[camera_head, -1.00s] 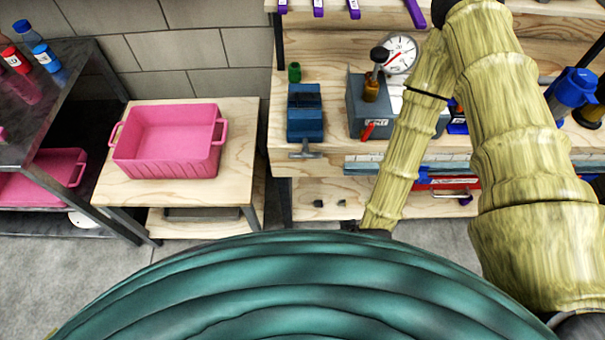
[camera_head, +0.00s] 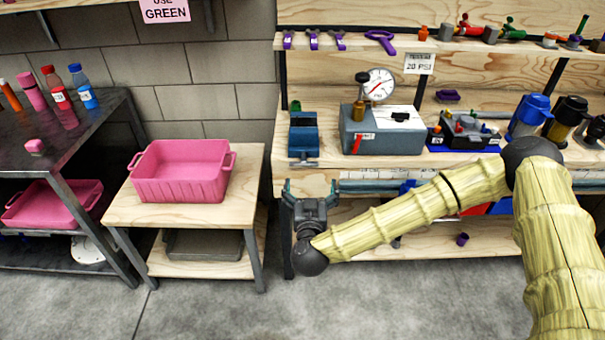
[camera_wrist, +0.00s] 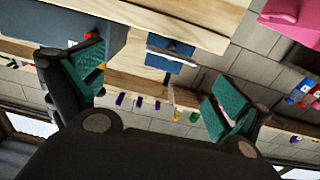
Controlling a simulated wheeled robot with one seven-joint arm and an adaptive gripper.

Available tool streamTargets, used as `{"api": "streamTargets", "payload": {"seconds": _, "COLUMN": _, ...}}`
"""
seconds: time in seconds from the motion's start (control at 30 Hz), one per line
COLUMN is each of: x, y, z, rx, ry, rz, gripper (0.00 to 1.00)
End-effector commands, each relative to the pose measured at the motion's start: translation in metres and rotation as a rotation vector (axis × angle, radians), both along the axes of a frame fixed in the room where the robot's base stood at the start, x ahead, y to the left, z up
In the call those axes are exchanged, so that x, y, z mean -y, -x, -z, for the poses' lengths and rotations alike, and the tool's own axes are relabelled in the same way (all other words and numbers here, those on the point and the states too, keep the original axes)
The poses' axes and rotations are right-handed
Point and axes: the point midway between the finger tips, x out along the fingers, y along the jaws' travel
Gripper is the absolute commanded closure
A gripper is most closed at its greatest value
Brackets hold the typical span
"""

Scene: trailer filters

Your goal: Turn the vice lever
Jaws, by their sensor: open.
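The blue vice (camera_head: 304,136) stands at the left end of the workbench. Its grey lever (camera_head: 303,163) is a crossbar low on its front face. My gripper (camera_head: 309,186) is open and empty, in front of and below the lever, with its teal fingers spread and pointing toward the bench. I see no contact with the lever. In the wrist view, the blue vice (camera_wrist: 170,50) shows ahead, between and beyond the two fingers of my gripper (camera_wrist: 155,85).
A grey box with a gauge (camera_head: 382,130) stands right of the vice. A pink bin (camera_head: 182,172) sits on a small wooden table (camera_head: 245,180) at left. A dark shelf (camera_head: 110,118) with bottles is farther left. Floor (camera_head: 215,310) in front is clear.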

Motion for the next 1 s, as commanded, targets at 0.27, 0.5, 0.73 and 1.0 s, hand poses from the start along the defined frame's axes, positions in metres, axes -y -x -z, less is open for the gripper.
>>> {"api": "streamTargets", "payload": {"seconds": 0.27, "x": -0.019, "y": -0.041, "z": 0.0, "rx": -0.001, "ry": -0.001, "rz": -0.026, "gripper": 0.0}}
{"api": "streamTargets", "payload": {"seconds": 0.5, "x": -0.02, "y": -0.076, "z": 0.0, "rx": -0.003, "ry": -0.001, "rz": -0.029, "gripper": 0.0}}
{"api": "streamTargets", "payload": {"seconds": 0.73, "x": -0.019, "y": -0.096, "z": 0.0, "rx": -0.002, "ry": -0.001, "rz": -0.027, "gripper": 0.0}}
{"api": "streamTargets", "payload": {"seconds": 1.0, "x": -0.018, "y": -0.1, "z": 0.001, "rx": -0.002, "ry": -0.001, "rz": -0.028, "gripper": 0.0}}
